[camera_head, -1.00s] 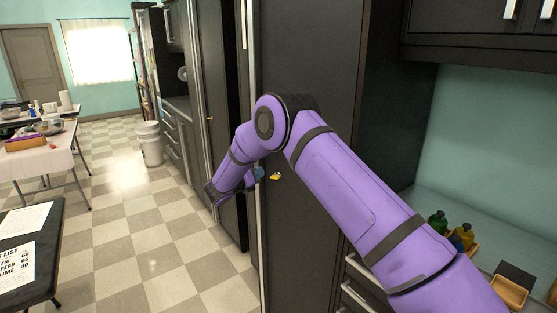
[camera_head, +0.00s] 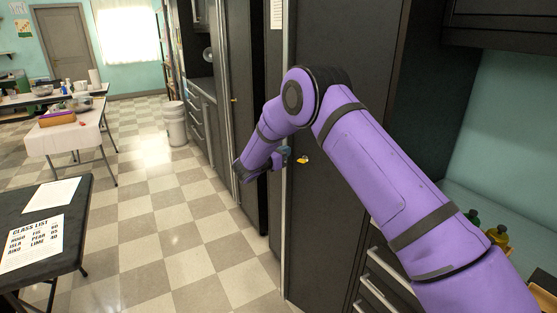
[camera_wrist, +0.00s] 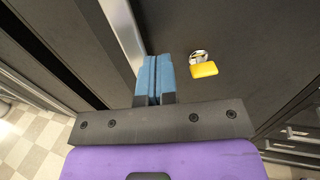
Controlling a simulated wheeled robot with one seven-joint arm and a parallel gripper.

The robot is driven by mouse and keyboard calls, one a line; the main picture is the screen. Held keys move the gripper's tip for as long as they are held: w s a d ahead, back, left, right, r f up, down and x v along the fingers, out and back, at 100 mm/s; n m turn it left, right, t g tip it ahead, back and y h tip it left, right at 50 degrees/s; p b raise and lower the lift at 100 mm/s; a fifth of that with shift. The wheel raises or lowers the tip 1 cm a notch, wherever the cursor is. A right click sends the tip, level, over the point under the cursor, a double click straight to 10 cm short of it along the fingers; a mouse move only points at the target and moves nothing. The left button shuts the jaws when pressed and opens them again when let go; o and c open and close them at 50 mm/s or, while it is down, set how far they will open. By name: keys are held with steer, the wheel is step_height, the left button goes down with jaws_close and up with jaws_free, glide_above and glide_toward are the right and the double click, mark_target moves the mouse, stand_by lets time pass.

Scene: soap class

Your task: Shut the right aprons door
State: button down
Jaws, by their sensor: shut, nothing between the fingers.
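In the wrist view the door (camera_wrist: 240,35) fills the middle and right. My gripper (camera_head: 284,156) is at the door's free edge, beside the lock. Its blue fingers (camera_wrist: 154,80) are shut together and empty, just left of the yellow tag (camera_wrist: 204,69). I cannot tell whether they touch the door.
A left tall door (camera_head: 240,110) with a small yellow tag stands beyond the gap. Drawers (camera_head: 385,285) and a counter with bottles (camera_head: 497,236) are at right. A dark table (camera_head: 75,230) with papers is at left. The checkered floor (camera_head: 170,235) between is clear.

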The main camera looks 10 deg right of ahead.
mark_target(297, 149)
steer(key=x, duration=0.6)
steer(key=shift+s+d+f, duration=0.2)
steer(key=shift+d+f, duration=0.05)
steer(key=shift+d, duration=0.2)
